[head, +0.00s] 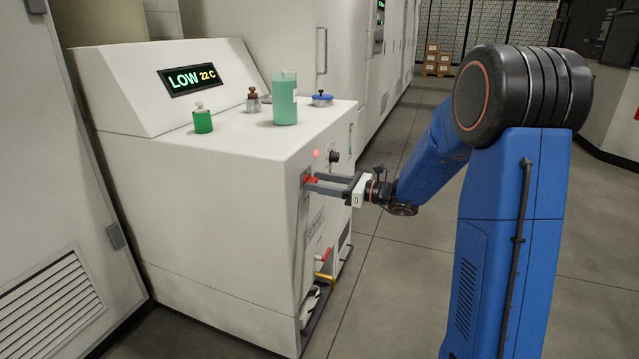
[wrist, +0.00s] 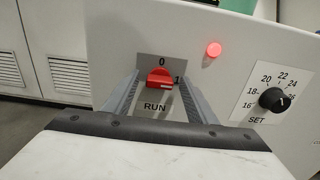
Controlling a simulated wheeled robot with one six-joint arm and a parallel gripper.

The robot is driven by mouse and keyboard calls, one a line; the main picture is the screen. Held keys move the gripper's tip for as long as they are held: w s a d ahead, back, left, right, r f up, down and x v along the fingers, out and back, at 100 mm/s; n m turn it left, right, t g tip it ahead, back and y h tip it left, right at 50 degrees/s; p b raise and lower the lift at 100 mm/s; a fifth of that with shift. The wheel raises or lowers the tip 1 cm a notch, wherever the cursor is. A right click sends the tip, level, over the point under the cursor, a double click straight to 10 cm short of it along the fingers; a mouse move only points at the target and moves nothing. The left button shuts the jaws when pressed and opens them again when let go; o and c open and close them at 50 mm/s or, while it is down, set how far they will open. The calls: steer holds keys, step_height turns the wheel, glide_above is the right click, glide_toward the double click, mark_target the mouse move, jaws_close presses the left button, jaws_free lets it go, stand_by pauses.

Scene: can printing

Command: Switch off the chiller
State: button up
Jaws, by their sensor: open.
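The chiller (head: 200,205) is a white cabinet whose sloped display (head: 190,79) reads LOW 22 C. Its red rotary switch (wrist: 160,78) sits on a grey plate marked 0 above, 1 at the right and RUN below. The switch's handle lies roughly level, seemingly toward the 1. The red switch also shows in the head view (head: 309,180), partly hidden by the fingers. A red lamp (wrist: 213,49) is lit up and right of it. My gripper (head: 311,184) is open, its fingers on the left and right of the switch; I cannot tell whether they touch it.
A black SET dial (wrist: 273,99) is right of the switch. Red- and yellow-handled valves (head: 323,277) are low on the panel.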

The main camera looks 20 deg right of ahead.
steer(key=shift+w+a, duration=0.1)
steer(key=c, duration=1.1)
steer(key=shift+n, duration=0.4)
steer(key=n, duration=0.4)
steer(key=shift+s+a+f+n, duration=0.1)
steer(key=shift+n, duration=3.15)
steer(key=shift+s+f+n, duration=0.1)
steer(key=shift+n, duration=3.15)
